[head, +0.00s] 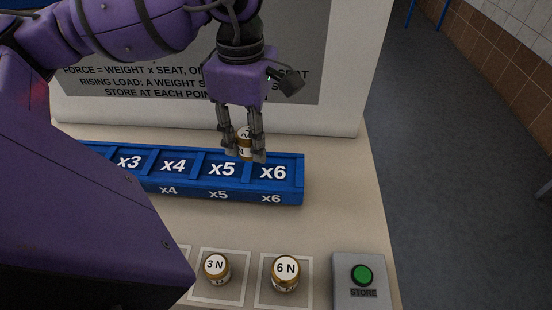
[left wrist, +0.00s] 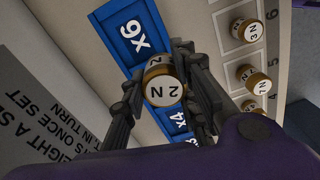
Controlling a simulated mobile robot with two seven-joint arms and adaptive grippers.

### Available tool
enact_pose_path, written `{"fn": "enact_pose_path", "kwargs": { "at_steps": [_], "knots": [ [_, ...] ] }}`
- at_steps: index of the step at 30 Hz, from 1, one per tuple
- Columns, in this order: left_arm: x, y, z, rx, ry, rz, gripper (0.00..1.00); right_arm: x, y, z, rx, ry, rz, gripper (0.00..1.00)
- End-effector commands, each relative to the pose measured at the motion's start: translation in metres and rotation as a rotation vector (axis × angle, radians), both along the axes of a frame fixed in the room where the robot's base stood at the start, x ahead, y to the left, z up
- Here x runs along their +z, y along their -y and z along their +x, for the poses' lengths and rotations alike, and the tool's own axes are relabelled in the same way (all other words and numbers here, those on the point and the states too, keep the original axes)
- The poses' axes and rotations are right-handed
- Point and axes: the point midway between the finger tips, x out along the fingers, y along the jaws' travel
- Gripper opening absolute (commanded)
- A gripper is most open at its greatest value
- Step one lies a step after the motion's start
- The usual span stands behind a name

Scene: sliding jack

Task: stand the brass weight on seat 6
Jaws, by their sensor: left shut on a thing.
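The brass weight, with a white top marked 2 N, is between the fingers of my left gripper (head: 244,153). Its side shows in the head view (head: 244,138) and its top in the left wrist view (left wrist: 163,91). The left gripper (left wrist: 160,95) is shut on it and holds it upright or nearly so. The blue seat rail (head: 225,188) has seats marked x3 to x6 in view. Seat x6 (head: 273,172) is empty, at the rail's right end. In the head view the weight appears over the rail's back edge, between x5 and x6. Its height above the rail is unclear. My right gripper is out of view.
A grey box with a green STORE button (head: 361,274) is at the front right. A white panel with printed text (head: 330,60) stands behind the rail.

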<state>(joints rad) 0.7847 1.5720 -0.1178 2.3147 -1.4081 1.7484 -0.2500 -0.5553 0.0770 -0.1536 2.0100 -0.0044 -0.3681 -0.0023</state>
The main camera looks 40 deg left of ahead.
Motion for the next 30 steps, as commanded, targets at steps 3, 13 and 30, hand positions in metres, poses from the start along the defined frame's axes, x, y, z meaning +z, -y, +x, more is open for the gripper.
{"fn": "enact_pose_path", "kwargs": {
  "at_steps": [3, 13, 30],
  "knots": [
    [-0.02, 0.008, 0.018, -0.003, -0.001, -0.006, 0.0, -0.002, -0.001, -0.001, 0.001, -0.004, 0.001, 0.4],
    [-0.052, 0.014, 0.046, 0.0, 0.002, -0.002, 0.0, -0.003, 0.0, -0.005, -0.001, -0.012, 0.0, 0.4],
    [-0.091, 0.016, 0.051, -0.001, 0.003, 0.001, 0.0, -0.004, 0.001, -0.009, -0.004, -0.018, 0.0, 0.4]
  ]
}}
